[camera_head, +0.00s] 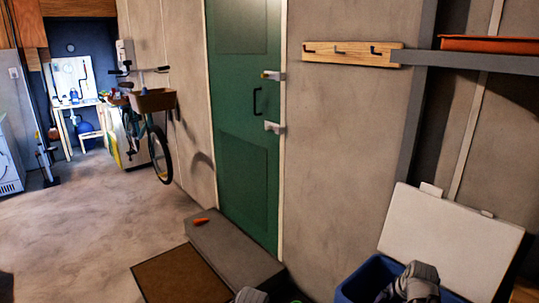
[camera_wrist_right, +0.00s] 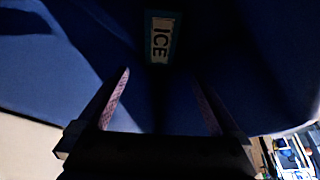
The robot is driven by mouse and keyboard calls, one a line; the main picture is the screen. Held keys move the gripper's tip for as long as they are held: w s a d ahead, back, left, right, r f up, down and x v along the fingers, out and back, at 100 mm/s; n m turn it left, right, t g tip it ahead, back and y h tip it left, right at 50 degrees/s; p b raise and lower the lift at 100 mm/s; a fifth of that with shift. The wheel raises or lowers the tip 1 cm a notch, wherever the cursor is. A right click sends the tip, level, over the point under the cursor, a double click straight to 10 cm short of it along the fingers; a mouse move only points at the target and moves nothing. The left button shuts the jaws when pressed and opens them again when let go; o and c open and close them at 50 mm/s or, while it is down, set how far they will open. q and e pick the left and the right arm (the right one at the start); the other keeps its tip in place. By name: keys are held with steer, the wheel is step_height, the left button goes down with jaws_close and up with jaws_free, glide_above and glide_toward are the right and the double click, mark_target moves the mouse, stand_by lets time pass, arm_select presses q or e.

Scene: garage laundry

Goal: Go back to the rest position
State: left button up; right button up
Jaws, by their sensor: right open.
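In the wrist view my right gripper (camera_wrist_right: 160,76) is open, with its two fingers apart and nothing between them. It points into the dark inside of a blue cooler (camera_wrist_right: 60,75). An ice pack (camera_wrist_right: 161,40) with the letters ICE lies ahead of the fingertips, apart from them. In the head view my right wrist is over the blue cooler (camera_head: 354,284) at the bottom right, and its fingers are hidden. A small grey part of my left arm shows at the bottom edge; its gripper is out of the picture.
The cooler's white lid (camera_head: 449,240) stands open behind my right wrist. A grey step (camera_head: 235,250) lies before the green door (camera_head: 243,120), with a small orange object (camera_head: 201,221) on it. A brown mat (camera_head: 180,277) lies in front.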

steer(key=b+x, duration=1)
steer(key=x, duration=0.1)
steer(key=shift+s+b, duration=0.1)
steer(key=shift+b, duration=0.3)
steer(key=shift+f+b, duration=0.75)
step_height(320, 180, up, 9)
steer(key=p, duration=0.9)
steer(key=shift+r, duration=0.15)
steer(key=shift+a, duration=0.1)
